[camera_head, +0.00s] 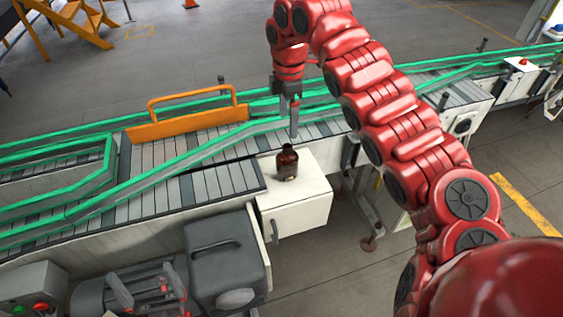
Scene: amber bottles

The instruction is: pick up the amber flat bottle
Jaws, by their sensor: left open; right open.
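The amber flat bottle (287,164) is dark brown with a dark neck and a small pale label. It stands upright on the white top of a cabinet (313,184) beside the conveyor. My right gripper (294,128) hangs from the red arm, pointing down, open and empty. In the picture it is just above the bottle's neck, and there seems to be a gap between them. My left gripper (146,279) is at the lower left edge, low and near, open and empty, far from the bottle. Its arm is out of view.
A conveyor (214,184) with green rails runs across behind the bottle. An orange guard frame (190,122) stands on it. A dark grey machine (225,257) is in front, left of the cabinet. Bare floor (335,275) lies right of the cabinet. My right arm covers part of the conveyor.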

